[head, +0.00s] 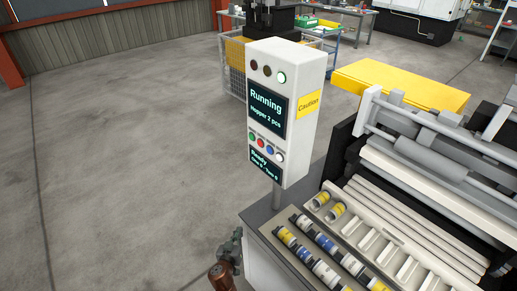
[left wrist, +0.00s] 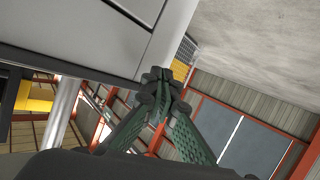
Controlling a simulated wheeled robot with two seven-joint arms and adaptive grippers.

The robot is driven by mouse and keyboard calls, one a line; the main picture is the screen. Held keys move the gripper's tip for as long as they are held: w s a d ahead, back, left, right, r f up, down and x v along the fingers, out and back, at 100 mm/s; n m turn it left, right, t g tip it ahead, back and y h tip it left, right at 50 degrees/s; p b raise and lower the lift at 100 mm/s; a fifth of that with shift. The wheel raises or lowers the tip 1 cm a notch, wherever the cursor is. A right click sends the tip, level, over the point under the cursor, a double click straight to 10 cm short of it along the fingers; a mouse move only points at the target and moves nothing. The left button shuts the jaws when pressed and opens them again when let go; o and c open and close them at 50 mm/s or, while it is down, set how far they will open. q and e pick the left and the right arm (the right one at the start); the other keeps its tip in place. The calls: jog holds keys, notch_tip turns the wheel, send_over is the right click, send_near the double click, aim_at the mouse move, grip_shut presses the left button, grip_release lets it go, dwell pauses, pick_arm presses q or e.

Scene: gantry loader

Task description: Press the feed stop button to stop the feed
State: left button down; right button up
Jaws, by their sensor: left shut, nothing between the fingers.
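The white control box (head: 300,75) stands on a post at the near corner of the machine. Its screen (head: 266,112) reads "Running" and "Hopper 2 pcs". Below the screen is a row of small buttons: green, red (head: 261,142), blue and white. Their labels are too small to read, so I cannot tell which is feed stop. My left gripper (head: 237,235) is low, below and left of the box, apart from the buttons. In the left wrist view its green fingers (left wrist: 160,85) meet at the tips with nothing between them. My right gripper is not in view.
Of the three lamps on top, the green one (head: 281,77) is lit. Trays (head: 400,258) with yellow, blue and white cylinders lie right of the box, before the machine. The floor (head: 130,150) at left is clear.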

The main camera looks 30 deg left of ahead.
aim_at(260, 143)
pick_arm(q)
notch_tip(260, 143, up, 44)
jog(key=n+t+y+p, duration=0.3)
jog(key=t+p, duration=0.3)
jog(key=p, duration=0.2)
jog(key=shift+n+y, duration=0.3)
jog(key=shift+n, duration=0.4)
jog(key=shift+a+f, duration=0.1)
jog(key=w+d, duration=0.3)
jog(key=w, duration=0.5)
jog(key=shift+d+p, duration=0.2)
jog(key=shift+p, duration=0.2)
